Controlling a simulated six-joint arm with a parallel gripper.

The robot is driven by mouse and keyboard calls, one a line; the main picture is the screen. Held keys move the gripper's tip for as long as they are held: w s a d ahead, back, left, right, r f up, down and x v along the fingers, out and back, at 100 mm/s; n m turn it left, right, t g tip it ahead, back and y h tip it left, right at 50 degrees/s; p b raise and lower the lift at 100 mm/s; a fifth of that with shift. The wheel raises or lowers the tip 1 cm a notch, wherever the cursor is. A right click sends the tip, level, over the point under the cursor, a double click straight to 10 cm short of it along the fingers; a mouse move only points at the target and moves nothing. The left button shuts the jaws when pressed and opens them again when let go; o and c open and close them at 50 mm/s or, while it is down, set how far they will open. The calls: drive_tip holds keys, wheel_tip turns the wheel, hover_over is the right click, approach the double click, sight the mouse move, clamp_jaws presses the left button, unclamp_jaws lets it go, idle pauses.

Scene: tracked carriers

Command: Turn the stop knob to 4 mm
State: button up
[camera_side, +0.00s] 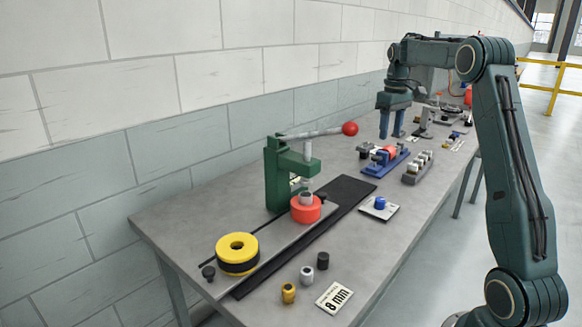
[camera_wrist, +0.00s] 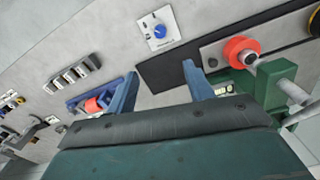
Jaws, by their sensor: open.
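The blue stop knob (camera_side: 380,203) sits on a small white dial plate (camera_side: 377,213) on the bench, right of the dark strip. In the wrist view the knob (camera_wrist: 160,31) and its plate (camera_wrist: 150,44) lie ahead of my fingertips, near the top edge. The marks on the plate are too small to read. My gripper (camera_side: 391,136) is open and empty, fingers pointing down, above the bench behind the knob and apart from it. In the wrist view my gripper (camera_wrist: 160,70) shows its two blue fingers spread wide.
A green press (camera_side: 282,176) with a red-ball lever stands left, over a red carrier (camera_side: 306,212). A yellow-and-black carrier (camera_side: 237,254) and a card reading "8 mm" (camera_side: 334,297) lie nearer. A blue fixture (camera_side: 385,162) and grey rack (camera_side: 418,168) stand behind the knob.

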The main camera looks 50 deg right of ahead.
hover_over(381, 200)
wheel_tip(381, 200, down, 10)
drive_tip(key=shift+w+d, duration=0.1)
drive_tip(key=shift+f, duration=6.75)
drive_tip(key=c, duration=1)
